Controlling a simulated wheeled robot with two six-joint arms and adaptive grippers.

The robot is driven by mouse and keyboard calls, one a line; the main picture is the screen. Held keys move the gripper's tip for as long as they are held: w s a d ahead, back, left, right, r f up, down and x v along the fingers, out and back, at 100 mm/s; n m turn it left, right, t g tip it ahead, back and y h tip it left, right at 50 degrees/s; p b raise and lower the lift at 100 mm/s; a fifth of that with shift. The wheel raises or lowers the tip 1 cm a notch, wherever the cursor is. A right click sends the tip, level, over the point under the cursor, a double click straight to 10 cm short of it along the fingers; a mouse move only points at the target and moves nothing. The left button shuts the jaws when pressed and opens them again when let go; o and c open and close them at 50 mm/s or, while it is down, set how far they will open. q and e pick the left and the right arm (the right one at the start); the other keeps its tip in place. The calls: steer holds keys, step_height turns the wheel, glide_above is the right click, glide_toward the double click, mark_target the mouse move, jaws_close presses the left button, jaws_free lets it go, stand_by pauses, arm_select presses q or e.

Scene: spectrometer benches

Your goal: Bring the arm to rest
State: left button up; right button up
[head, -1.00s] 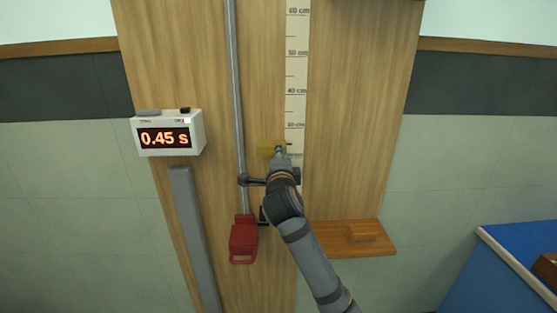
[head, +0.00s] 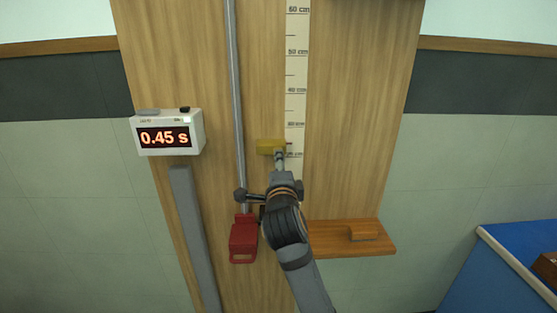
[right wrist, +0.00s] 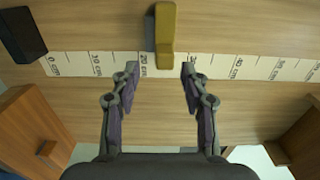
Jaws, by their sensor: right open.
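My right arm comes up from the bottom of the head view, with its right gripper (head: 279,158) in front of the ruler board. A yellow block (head: 271,146) sits on the board beside the ruler strip (head: 297,70), just above the gripper in the picture. In the right wrist view the right gripper (right wrist: 160,70) has its two fingers spread apart with nothing held. The yellow block (right wrist: 165,30) shows just beyond and between the fingertips, apart from both. My left gripper is in neither view.
A timer (head: 167,133) reading 0.45 s is at the left. A metal rod (head: 235,90) runs down the board above a red part (head: 243,240). A wooden shelf (head: 345,246) juts out at lower right. A blue bench (head: 500,275) stands at far right.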

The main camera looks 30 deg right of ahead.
steer(key=shift+v, duration=0.8)
